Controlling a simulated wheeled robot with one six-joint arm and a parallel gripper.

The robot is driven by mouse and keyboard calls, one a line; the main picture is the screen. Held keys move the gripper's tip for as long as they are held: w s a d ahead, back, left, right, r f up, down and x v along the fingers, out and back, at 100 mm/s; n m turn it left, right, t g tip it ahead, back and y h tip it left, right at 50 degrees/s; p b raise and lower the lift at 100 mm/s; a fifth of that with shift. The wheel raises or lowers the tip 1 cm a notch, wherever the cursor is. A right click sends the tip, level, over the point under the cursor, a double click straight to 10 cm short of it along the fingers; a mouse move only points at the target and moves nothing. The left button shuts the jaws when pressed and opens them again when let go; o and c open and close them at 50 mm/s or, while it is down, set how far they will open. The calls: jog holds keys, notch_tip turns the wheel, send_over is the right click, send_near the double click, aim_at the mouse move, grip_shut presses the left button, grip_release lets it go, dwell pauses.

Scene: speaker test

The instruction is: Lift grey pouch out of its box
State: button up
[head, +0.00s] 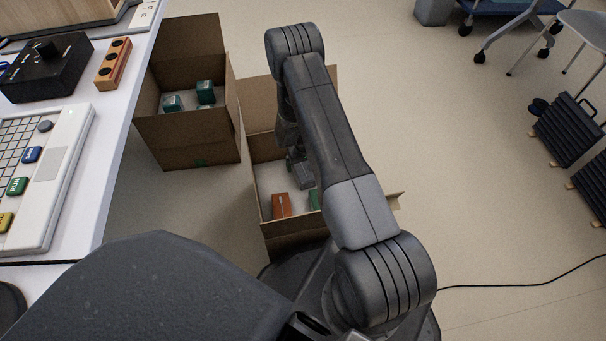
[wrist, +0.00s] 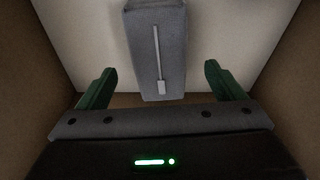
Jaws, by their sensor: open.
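The grey pouch (wrist: 157,60) with a pale zip lies in its box, upper middle of the wrist view. It also shows partly in the head view (head: 303,176), close to my arm. Its cardboard box (head: 283,238) stands on the floor, partly covered by my arm. My gripper (wrist: 157,82) is open inside the box. Its two green fingers stand on either side of the pouch's near end, with gaps showing between them and the pouch. In the head view, my arm and wrist hide most of the gripper.
An orange item (head: 281,206) and a partly hidden green item (head: 314,200) lie in the same box. Brown box walls stand close on both sides. A second open box (head: 203,152) with teal items stands behind left. A white table (head: 118,110) is at left; open floor is at right.

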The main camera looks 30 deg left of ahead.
aim_at(303, 168)
jog(key=f+b, duration=0.1)
jog(key=f, duration=0.2)
jog(key=f+b, duration=0.1)
jog(key=f, duration=0.1)
jog(key=shift+w+a+f+b, duration=0.2)
jog(key=shift+w+f+b, duration=0.05)
jog(key=shift+f+b, duration=0.1)
jog(key=shift+r, duration=0.1)
jog(key=c, duration=1.1)
